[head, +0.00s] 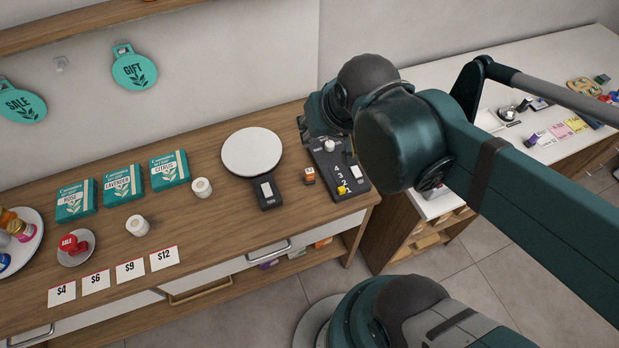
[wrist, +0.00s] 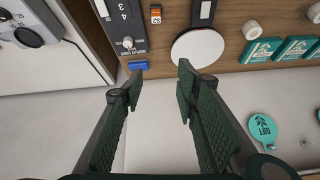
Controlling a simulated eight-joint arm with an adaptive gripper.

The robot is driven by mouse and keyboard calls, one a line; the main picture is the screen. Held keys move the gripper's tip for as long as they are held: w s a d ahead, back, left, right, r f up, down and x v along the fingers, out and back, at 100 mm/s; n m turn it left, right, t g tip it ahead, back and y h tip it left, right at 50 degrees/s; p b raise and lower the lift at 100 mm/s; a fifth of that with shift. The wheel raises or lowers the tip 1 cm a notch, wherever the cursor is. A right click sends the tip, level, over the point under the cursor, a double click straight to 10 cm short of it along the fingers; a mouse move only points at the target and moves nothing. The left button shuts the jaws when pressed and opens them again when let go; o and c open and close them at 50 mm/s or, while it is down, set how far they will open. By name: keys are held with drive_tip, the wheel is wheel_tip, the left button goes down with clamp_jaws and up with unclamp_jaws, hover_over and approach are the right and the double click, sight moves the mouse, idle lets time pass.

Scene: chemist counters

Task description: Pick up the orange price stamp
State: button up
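The orange price stamp (head: 309,174) is a small orange block with a pale label and a dark base. It stands upright on the wooden counter, just left of a dark numbered panel. It also shows near the top edge of the wrist view (wrist: 155,14). My gripper (wrist: 160,78) is open, with nothing between its fingers. The stamp lies beyond the fingertips in the wrist view, apart from them. In the head view my wrist is above the back of the panel, and the fingers are mostly hidden.
The dark panel (head: 325,158) has a white knob and a small yellow piece. A round white scale (head: 251,152) stands left of the stamp. White rolls (head: 202,188), teal boxes (head: 122,183) and price cards (head: 164,258) are farther left. The wall is behind the counter.

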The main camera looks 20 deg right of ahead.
wheel_tip(320, 180, down, 2)
drive_tip(key=w+f+m+g, duration=0.1)
drive_tip(key=w+m, duration=0.1)
drive_tip(key=m, duration=0.1)
drive_tip(key=m+g+h, duration=0.4)
drive_tip(key=m+g, duration=0.2)
drive_tip(key=m, duration=0.9)
hover_over(308, 171)
drive_tip(key=a, duration=0.2)
wheel_tip(308, 171, down, 17)
drive_tip(key=shift+w+a, duration=0.15)
drive_tip(key=shift+b+x, duration=0.4)
drive_tip(key=shift+x, duration=0.85)
drive_tip(key=shift+f, duration=0.1)
drive_tip(key=shift+x, duration=2.45)
drive_tip(key=shift+c, duration=0.7)
clamp_jaws()
